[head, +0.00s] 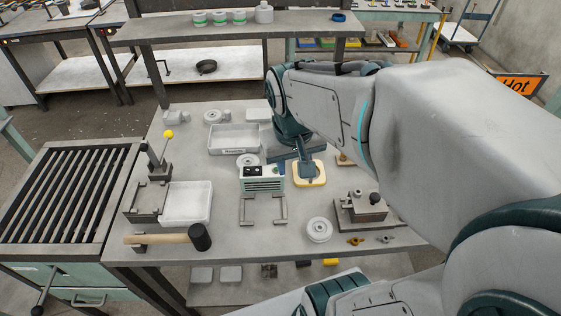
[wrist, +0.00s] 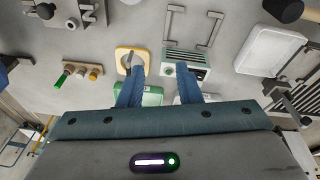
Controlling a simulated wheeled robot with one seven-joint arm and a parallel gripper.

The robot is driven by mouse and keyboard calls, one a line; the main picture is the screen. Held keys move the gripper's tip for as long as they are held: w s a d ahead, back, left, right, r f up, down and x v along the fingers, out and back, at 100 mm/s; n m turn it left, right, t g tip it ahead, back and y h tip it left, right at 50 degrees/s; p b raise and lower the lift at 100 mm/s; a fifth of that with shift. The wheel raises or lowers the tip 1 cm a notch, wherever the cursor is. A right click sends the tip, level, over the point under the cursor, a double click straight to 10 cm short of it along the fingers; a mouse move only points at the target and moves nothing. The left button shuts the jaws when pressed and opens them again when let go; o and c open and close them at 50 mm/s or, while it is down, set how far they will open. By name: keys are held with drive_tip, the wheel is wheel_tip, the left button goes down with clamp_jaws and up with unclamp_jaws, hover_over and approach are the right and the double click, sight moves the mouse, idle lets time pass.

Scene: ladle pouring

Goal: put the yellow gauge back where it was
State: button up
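The yellow gauge (head: 297,182) is a square yellow-rimmed piece with a pale face, lying on the grey table right of the small instrument box. In the wrist view the gauge (wrist: 122,52) shows at the tip of the left finger, which covers part of it. My gripper (wrist: 158,72) is open, its two blue fingers well apart with nothing held between them. In the head view my gripper (head: 307,168) is over the gauge's far side; I cannot tell whether a finger touches it. The right finger overlaps the instrument box in the wrist view.
The instrument box (head: 262,184) stands close left of the gauge. A U-shaped bracket (head: 263,222), a white disc (head: 319,230), a metal fixture (head: 361,207), a mallet (head: 160,238) and white trays (head: 187,203) surround it. Bare table lies in front of the gauge.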

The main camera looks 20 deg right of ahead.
drive_tip(key=shift+n+t+y, duration=0.4)
drive_tip(key=shift+t+y, duration=0.1)
drive_tip(key=s, duration=0.1)
drive_tip(key=s+a, duration=0.1)
drive_tip(key=s, duration=0.1)
drive_tip(key=s+a, duration=0.1)
drive_tip(key=s, duration=0.1)
drive_tip(key=shift+s+a+f, duration=0.1)
drive_tip(key=shift+a, duration=0.1)
